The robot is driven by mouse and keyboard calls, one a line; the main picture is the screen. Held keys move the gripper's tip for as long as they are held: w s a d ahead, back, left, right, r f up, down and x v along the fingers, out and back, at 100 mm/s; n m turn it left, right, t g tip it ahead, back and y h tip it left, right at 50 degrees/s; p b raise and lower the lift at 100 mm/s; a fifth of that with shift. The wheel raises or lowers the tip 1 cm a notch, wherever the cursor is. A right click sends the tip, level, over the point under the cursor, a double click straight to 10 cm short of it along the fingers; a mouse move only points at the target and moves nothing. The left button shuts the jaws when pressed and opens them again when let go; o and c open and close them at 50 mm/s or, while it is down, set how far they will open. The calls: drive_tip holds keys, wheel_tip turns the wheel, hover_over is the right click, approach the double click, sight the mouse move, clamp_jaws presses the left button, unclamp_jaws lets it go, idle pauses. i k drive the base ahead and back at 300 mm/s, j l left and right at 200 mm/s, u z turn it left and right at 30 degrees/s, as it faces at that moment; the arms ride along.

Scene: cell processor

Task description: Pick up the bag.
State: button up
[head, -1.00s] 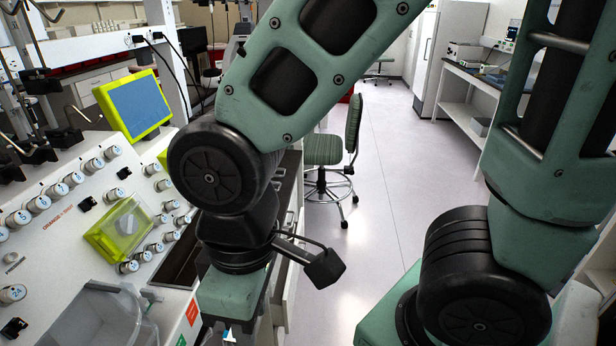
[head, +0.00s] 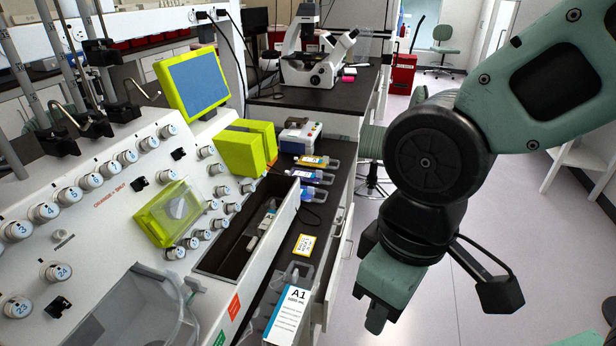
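Several items that could be the bag lie on the dark bench beside the white machine. A clear pouch-like item with a white and blue A1 label (head: 287,309) is at the bottom, nearest me. Farther back are clear flat packs with an orange label (head: 312,161), a purple label (head: 306,176) and a blue label (head: 314,195). I cannot tell which one is meant. My gripper (head: 377,318) hangs to the right of the bench, apart from all of them. Its fingers are not clear enough to show open or shut.
The white machine (head: 110,225) with knobs and a screen (head: 198,82) fills the left. A microscope (head: 318,55) stands behind.

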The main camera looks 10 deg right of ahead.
sight(305, 175)
drive_tip(key=i+l+z, duration=0.3)
drive_tip(key=i+z, duration=0.35)
drive_tip(key=i+l, duration=0.15)
drive_tip(key=i, duration=0.55)
drive_tip(key=i+l, duration=0.2)
drive_tip(key=i, duration=0.5)
drive_tip(key=i+l+u, duration=0.15)
drive_tip(key=i+u, duration=0.15)
drive_tip(key=i+l+u, duration=0.2)
drive_tip(key=i+u, duration=0.15)
